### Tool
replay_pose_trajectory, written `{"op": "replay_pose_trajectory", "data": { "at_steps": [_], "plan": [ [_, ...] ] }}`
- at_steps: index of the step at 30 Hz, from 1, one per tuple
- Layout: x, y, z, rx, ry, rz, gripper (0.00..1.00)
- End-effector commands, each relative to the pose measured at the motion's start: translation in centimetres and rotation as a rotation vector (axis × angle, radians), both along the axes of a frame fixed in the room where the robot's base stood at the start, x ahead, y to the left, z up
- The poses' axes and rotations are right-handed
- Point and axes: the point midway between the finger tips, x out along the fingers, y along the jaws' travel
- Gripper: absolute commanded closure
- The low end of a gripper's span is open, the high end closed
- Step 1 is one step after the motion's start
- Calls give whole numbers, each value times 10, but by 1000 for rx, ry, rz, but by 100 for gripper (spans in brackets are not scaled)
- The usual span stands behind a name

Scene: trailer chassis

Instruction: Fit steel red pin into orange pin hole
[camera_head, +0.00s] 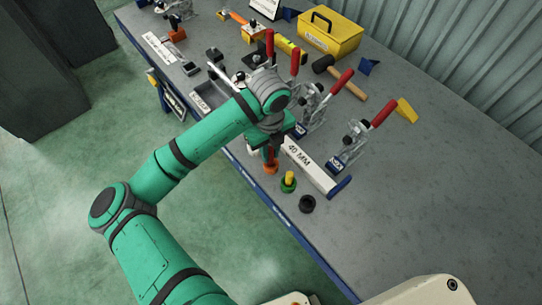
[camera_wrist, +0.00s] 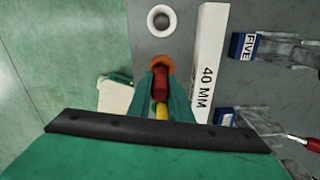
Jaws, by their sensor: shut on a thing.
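My gripper (camera_wrist: 163,92) is shut on the red pin (camera_wrist: 160,80), with a green finger on each side of it in the wrist view. The orange pin hole (camera_wrist: 162,63) is a round ring right beyond the pin, partly covered by it. I cannot tell whether the pin's lower end is inside the hole. In the head view my gripper (camera_head: 270,150) points down beside the 40 MM block, and the orange pin hole (camera_head: 270,168) shows below it. The pin is mostly hidden there by my gripper.
A yellow pin (camera_head: 289,177) stands in a green holder, with a black ring (camera_head: 307,203) nearby. The white 40 MM block (camera_head: 305,164) lies close on the right. Toggle clamps with red handles (camera_head: 383,112) stand beyond. The bench's right side is clear.

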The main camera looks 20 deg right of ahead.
Motion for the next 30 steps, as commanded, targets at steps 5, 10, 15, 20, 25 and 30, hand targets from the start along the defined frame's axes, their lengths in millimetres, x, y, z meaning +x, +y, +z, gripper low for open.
{"op": "replay_pose_trajectory", "data": {
  "at_steps": [5, 10, 15, 20, 25, 30],
  "plan": [
    [1, -3, -26, 0, 2, -3, 100],
    [1, -4, -33, -1, 0, -7, 100],
    [1, -4, -33, -1, 0, -7, 100],
    [1, -3, -35, -1, 0, -4, 72],
    [1, -3, -35, 0, 0, -4, 63],
    [1, -3, -34, 0, 0, -5, 63]
  ]
}}
